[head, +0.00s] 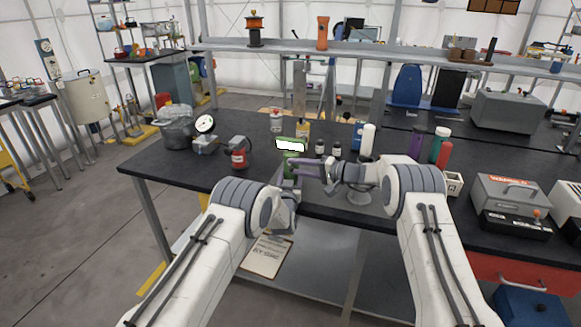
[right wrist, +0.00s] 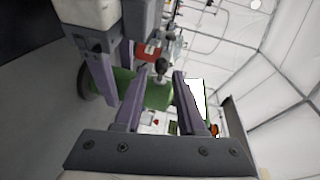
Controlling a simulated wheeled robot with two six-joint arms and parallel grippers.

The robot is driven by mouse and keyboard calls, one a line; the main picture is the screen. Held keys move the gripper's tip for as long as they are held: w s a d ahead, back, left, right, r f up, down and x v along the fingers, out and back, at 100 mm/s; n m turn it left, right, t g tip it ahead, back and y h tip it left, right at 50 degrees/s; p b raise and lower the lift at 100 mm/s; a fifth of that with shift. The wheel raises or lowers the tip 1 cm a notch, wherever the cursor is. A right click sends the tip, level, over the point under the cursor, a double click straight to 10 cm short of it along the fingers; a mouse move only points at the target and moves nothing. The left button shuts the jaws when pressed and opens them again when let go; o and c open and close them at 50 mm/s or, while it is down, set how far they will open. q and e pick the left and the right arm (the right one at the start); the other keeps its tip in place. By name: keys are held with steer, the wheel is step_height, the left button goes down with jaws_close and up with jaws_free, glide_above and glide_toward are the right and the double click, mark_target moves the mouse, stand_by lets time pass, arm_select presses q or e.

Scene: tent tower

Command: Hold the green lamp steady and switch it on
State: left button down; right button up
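The green lamp (head: 291,154) stands near the front edge of the dark workbench, its front panel (head: 289,144) bright white. The right wrist view shows its green body (right wrist: 155,95) and the white panel (right wrist: 197,95). My left gripper (head: 291,180) is low at the lamp, its purple fingers (right wrist: 114,80) on either side of part of the green body. My right gripper (head: 303,168) reaches in from the right. In the right wrist view its fingers (right wrist: 160,100) are apart, with green body and a dark round knob (right wrist: 161,66) seen between them. Contact there cannot be told.
Small bottles (head: 328,148) and a white bottle (head: 367,139) stand behind and right. A glass dish (head: 358,195) lies below my right wrist. The bench front left is clear.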

steer(key=v, duration=0.9)
arm_select(q)
steer(key=shift+c, duration=0.2)
jaws_free()
steer(key=shift+s+f, duration=0.1)
steer(key=shift+s, duration=0.05)
